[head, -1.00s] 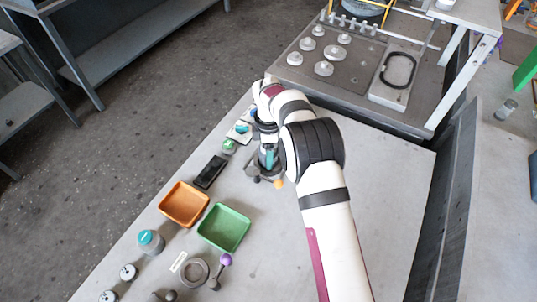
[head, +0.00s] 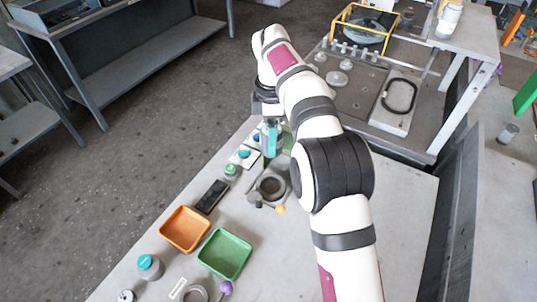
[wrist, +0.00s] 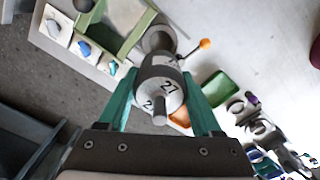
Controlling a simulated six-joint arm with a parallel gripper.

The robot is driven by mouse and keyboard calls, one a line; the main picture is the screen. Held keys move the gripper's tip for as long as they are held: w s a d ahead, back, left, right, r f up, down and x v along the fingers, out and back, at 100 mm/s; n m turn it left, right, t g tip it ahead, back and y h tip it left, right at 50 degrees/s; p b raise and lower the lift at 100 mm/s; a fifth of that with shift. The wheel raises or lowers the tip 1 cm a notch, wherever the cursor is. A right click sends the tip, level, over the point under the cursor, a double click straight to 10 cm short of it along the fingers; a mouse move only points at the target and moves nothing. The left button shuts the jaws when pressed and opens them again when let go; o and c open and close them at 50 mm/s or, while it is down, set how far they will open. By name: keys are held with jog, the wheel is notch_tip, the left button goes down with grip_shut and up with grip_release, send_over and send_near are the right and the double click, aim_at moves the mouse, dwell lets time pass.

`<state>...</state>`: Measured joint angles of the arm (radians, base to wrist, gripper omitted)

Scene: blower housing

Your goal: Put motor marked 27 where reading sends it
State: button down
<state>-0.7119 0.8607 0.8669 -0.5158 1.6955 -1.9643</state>
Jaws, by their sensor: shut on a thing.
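The motor marked 27 (wrist: 162,88) is a grey cylinder with a pale end face and a shaft pointing toward the wrist camera. My gripper (wrist: 160,78) has its teal fingers shut on the motor's sides. In the head view my gripper (head: 271,148) is above the table's far left part, and the motor is hard to make out there. Below and nearer is a grey fixture (head: 270,188) with a round opening and an orange-tipped lever (head: 281,209). A dark rectangular device (head: 212,195) lies left of it; no reading is legible.
An orange tray (head: 185,229) and a green tray (head: 225,254) stand nearer. White plates with coloured knobs (head: 243,155) and a green frame (wrist: 130,38) are near the gripper. A teal-topped jar (head: 150,267) stands at the front left. The table's right side (head: 410,230) is clear.

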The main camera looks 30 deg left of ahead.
jog(key=shift+r, duration=0.55)
jog(key=s+a+f+n, duration=0.3)
jog(key=s+a+f, duration=0.1)
jog(key=s, duration=0.3)
jog(key=s+a+f+n, duration=0.3)
jog(key=s+a+f, duration=0.1)
jog(key=s, duration=0.4)
jog(key=s+a+f+n, duration=0.3)
jog(key=s+a+f, duration=0.1)
jog(key=s, duration=0.3)
jog(key=shift+s+a+f, duration=0.15)
jog(key=shift+s+f, duration=0.05)
jog(key=shift+f, duration=0.25)
jog(key=shift+s+a+f, duration=0.15)
jog(key=shift+f, duration=0.25)
jog(key=shift+s+a+f, duration=0.15)
jog(key=shift+a+f, duration=0.05)
jog(key=shift+f, duration=1.95)
jog(key=shift+c, duration=1.8)
grip_release()
jog(key=shift+f, duration=0.15)
